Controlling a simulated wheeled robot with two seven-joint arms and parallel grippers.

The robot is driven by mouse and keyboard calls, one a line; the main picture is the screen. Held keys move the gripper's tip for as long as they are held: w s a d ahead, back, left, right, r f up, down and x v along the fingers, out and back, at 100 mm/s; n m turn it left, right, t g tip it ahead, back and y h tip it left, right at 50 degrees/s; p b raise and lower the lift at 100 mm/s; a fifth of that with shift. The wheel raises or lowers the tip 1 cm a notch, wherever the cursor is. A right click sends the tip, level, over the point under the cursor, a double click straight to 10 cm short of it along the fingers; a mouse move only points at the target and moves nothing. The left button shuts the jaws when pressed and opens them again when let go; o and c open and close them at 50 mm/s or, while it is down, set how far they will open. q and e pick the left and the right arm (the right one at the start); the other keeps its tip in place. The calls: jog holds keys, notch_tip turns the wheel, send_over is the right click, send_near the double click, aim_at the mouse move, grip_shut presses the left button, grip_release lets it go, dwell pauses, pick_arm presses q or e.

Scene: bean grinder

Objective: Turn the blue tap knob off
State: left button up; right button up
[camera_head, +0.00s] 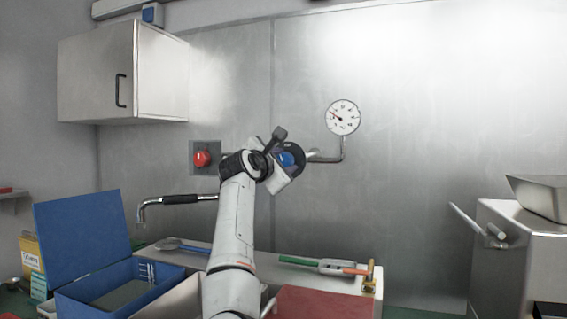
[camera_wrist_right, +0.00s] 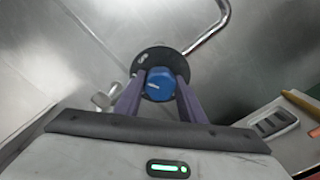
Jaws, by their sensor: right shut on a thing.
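The blue tap knob (camera_head: 287,158) sits on a dark round plate on the steel wall, left of the pressure gauge (camera_head: 343,117). My right gripper (camera_head: 276,160) is at the knob and partly covers it in the head view. In the right wrist view the blue knob (camera_wrist_right: 159,84) lies between the two fingers of my right gripper (camera_wrist_right: 158,90), which are shut on it. A short white mark shows on the knob's face. The round plate (camera_wrist_right: 160,60) shows behind it. My left gripper is not in view.
A red knob (camera_head: 202,158) is on a plate to the left. A spout (camera_head: 170,201) sticks out below it. An open blue box (camera_head: 120,290) and a counter with green-handled tool (camera_head: 300,261) are below. A steel machine (camera_head: 515,250) stands at right.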

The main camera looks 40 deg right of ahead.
jog(key=m, duration=0.5)
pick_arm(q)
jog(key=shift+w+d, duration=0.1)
pick_arm(e)
jog(key=shift+m, duration=0.3)
dwell(0.4)
jog(key=o, duration=1)
jog(key=shift+o, duration=0.2)
